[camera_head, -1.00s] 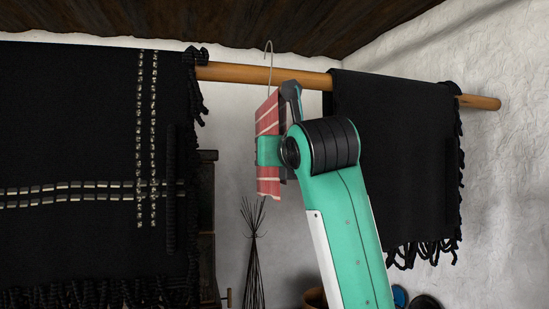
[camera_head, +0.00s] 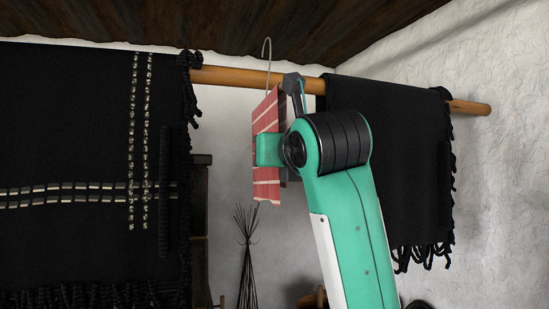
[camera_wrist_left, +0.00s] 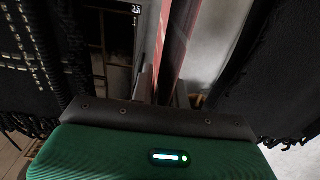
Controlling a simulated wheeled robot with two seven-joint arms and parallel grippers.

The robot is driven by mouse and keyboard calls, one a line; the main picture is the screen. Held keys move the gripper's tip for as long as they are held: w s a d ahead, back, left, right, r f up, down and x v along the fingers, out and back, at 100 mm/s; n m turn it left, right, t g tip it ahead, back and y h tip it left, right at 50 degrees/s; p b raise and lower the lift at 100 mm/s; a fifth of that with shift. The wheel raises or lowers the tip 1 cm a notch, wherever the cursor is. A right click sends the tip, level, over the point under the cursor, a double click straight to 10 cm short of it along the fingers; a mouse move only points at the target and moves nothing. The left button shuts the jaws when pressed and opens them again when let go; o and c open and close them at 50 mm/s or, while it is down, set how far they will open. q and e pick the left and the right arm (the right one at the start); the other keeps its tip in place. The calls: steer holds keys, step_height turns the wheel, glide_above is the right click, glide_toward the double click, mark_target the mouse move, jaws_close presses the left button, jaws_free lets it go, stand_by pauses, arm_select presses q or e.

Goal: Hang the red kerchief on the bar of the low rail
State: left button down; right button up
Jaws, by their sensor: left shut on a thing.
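The red kerchief (camera_head: 268,115) has pale stripes and hangs upright and nearly edge-on on a hanger with a thin wire hook (camera_head: 267,48). The hook's top stands above the wooden bar (camera_head: 235,76), and its wire crosses the bar in the picture. I cannot tell whether it touches the bar. The kerchief's body is below bar height, in the gap between two black cloths. My left gripper (camera_wrist_left: 166,92) is shut on the kerchief's hanger or cloth; my own wrist hides the grip in the head view. The red cloth (camera_wrist_left: 176,45) rises between the fingers in the left wrist view. My right gripper is not in view.
A large black fringed cloth (camera_head: 70,130) with pale stitching covers the bar at left. Another black cloth (camera_head: 385,170) hangs at right. Bare bar shows between them. A bundle of dark twigs (camera_head: 246,250) stands below, behind the gap. A white wall (camera_head: 500,190) is at right.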

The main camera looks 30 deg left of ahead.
arm_select(q)
steer(key=s+d, duration=0.1)
steer(key=s+d+f+b, duration=0.1)
steer(key=s+d+b, duration=0.1)
steer(key=d, duration=0.1)
steer(key=shift+s+f, duration=0.15)
steer(key=shift+f, duration=0.15)
stand_by(0.4)
